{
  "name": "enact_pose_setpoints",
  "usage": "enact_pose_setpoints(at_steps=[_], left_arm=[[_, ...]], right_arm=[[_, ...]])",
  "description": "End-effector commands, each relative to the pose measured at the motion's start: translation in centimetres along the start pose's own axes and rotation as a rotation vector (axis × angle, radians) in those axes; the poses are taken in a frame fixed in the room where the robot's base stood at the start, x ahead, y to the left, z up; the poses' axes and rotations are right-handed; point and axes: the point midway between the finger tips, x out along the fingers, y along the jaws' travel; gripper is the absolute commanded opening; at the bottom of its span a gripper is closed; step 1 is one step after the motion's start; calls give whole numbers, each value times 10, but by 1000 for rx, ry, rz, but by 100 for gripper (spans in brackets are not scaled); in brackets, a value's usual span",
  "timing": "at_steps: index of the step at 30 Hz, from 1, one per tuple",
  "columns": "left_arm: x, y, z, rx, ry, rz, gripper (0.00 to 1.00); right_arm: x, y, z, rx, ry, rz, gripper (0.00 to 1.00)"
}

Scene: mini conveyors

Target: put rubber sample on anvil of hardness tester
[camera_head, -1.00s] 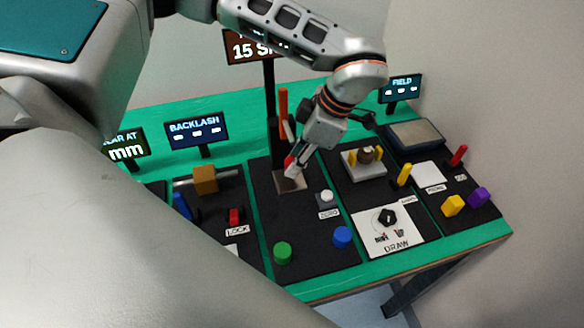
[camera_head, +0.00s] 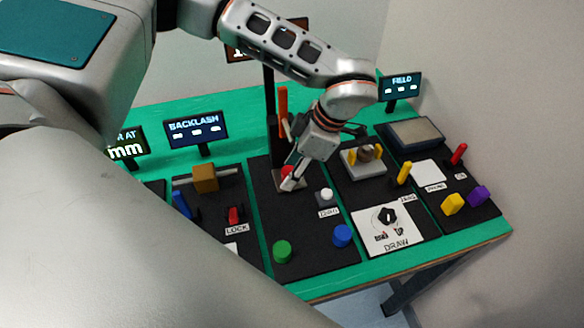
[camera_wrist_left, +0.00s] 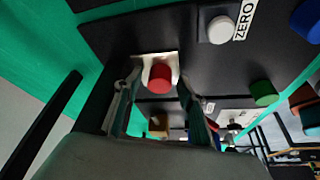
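The red rubber sample (camera_head: 287,172) stands on the small pale anvil plate (camera_head: 279,184) of the hardness tester, at the foot of its dark upright with an orange lever (camera_head: 283,103). In the left wrist view the round red sample (camera_wrist_left: 160,77) sits on the pale square plate (camera_wrist_left: 141,59). My left gripper (camera_head: 290,184) is close to the plate, partly covering it in the head view. In the wrist view its fingers (camera_wrist_left: 155,92) are spread, with gaps on both sides of the sample. My right gripper is not in view.
A green cylinder (camera_head: 282,252) and a blue cylinder (camera_head: 342,236) stand at the front of the black panel. A white button (camera_head: 326,194) is right of the anvil. A stand with a brass part (camera_head: 364,162) is farther right.

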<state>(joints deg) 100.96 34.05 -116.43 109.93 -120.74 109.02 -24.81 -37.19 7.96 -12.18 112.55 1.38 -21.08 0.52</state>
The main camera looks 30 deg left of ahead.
Motion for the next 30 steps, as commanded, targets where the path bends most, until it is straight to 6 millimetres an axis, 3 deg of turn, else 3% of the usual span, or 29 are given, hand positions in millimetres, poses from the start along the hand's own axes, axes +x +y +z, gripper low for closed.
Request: enact_pose_setpoints(at_steps=[8,21,30], left_arm=[[-7,1,-1,0,-2,2,40],[-90,1,-1,-1,-1,4,40],[-121,0,-1,0,-1,1,40]], right_arm=[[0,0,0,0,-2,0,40],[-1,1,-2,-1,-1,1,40],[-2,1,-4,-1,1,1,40]])
